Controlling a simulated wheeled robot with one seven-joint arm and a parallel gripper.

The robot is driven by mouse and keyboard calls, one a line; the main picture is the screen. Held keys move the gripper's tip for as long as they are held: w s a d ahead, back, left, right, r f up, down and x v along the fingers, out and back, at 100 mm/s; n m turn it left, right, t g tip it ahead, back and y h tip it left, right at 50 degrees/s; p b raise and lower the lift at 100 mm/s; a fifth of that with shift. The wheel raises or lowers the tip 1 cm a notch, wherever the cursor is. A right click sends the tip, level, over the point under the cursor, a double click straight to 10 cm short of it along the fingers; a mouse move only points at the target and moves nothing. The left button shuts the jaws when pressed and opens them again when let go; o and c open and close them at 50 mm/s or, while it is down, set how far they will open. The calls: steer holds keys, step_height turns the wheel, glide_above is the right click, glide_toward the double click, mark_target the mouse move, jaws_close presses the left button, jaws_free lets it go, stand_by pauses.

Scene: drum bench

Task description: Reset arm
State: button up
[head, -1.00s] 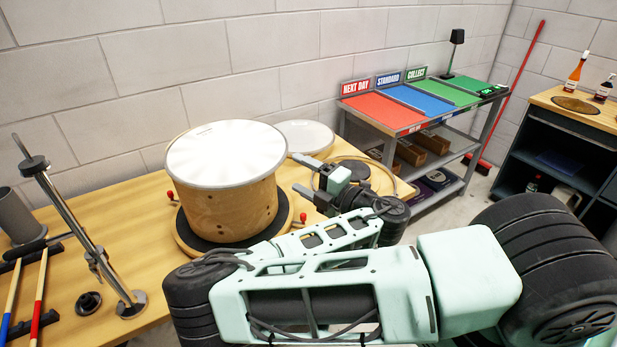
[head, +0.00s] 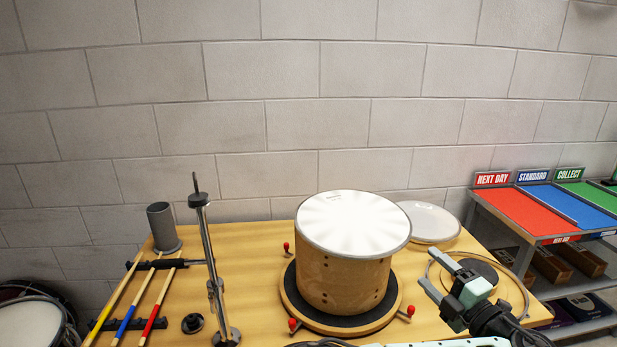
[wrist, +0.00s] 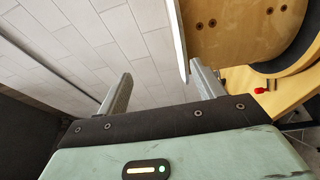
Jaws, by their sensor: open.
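My gripper (head: 443,277) is open and empty, at the right of the bench in the head view, beside the drum and above the hoop. In the wrist view its two fingers (wrist: 160,92) stand apart with nothing between them. The wooden drum (head: 345,281) with a white head stands upright on a round black-topped base (head: 291,292) with red knobs. In the wrist view the drum (wrist: 235,30) shows at the upper right, tilted by the camera's angle; I cannot tell the exact gap to the fingers.
A metal stand (head: 213,265), grey cup (head: 162,228) and several sticks (head: 135,308) occupy the bench's left. A white drumhead (head: 430,221) lies behind the drum. A hoop (head: 521,290) lies at the right. A shelf with red (head: 519,213) and blue panels stands beyond.

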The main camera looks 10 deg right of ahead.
steer(key=s+d+f+m+g+h+b, duration=0.2)
steer(key=d+f+m+g+h, duration=0.4)
steer(key=f+m+h, duration=0.7)
steer(key=s+a+f+m+g+y+b, duration=0.1)
steer(key=s+a+f+m+g+y, duration=0.1)
steer(key=a+m+g, duration=0.15)
steer(key=s+a+f+m+g+y+b, duration=0.1)
steer(key=s+a+f+m+g+y, duration=0.15)
steer(key=a, duration=0.25)
steer(key=s+a+r+n+g+y+b, duration=0.1)
steer(key=s+a+r+g+y, duration=0.1)
steer(key=s+a+r, duration=0.35)
steer(key=s+a+r+g+y+b, duration=0.1)
steer(key=s+a+r+g+y, duration=0.15)
steer(key=a, duration=0.65)
steer(key=s+r+n+g+b, duration=0.1)
steer(key=s+r+n, duration=0.3)
steer(key=s+r, duration=0.6)
steer(key=shift+a+r+n+h, duration=0.3)
steer(key=shift+r+h, duration=0.1)
steer(key=shift+r, duration=0.5)
steer(key=shift+g, duration=0.25)
